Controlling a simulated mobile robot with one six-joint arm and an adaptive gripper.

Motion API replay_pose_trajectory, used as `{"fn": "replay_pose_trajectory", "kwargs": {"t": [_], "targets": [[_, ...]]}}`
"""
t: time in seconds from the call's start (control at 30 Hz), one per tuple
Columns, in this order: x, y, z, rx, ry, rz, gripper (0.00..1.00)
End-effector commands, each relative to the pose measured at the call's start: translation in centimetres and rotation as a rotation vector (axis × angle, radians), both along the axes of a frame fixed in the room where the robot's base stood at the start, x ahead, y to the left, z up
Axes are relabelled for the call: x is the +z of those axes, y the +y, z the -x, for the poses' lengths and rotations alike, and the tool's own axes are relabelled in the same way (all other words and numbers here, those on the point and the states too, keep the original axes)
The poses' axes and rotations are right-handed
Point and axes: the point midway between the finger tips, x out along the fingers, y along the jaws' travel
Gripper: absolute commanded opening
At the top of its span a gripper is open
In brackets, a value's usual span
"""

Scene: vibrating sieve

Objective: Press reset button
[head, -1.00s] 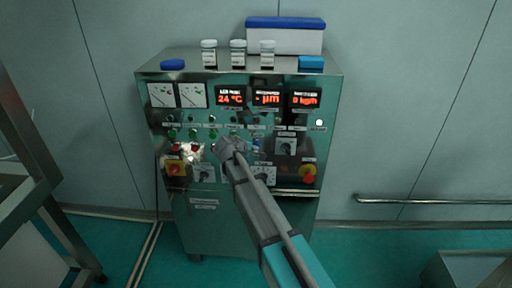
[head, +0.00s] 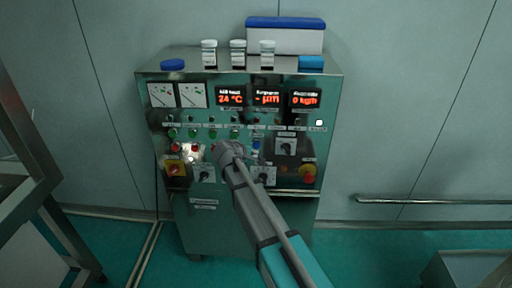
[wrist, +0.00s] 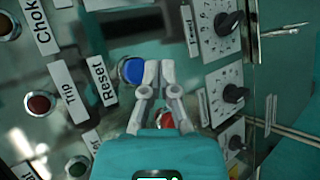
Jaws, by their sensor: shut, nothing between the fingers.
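The blue button (wrist: 131,70) sits right beside the "Reset" label (wrist: 102,81) in the wrist view. In the head view the blue button (head: 256,144) shows on the control cabinet's front, just right of my gripper (head: 229,150). In the wrist view my gripper (wrist: 158,72) is shut and empty, its fingertips at the right edge of the blue button and partly overlapping it. I cannot tell whether they touch it. A red button (wrist: 165,121) is partly hidden behind my fingers.
The control cabinet (head: 255,225) carries several other buttons, dials and red displays. Jars and a blue-lidded box (head: 285,39) stand on top. A wall rail (head: 430,200) runs to the right.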

Motion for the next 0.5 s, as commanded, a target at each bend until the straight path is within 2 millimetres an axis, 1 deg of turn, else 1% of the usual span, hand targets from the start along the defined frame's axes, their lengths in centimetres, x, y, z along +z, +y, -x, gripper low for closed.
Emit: {"fn": "replay_pose_trajectory", "kwargs": {"t": [0.03,0.3,0.5], "targets": [[0.0,-0.1,0.5,0.0,0.0,0.0,0.0],[0.0,0.0,2.4,0.0,0.0,0.0,0.0],[0.0,0.0,3.2,0.0,0.0,0.0,0.0]]}}
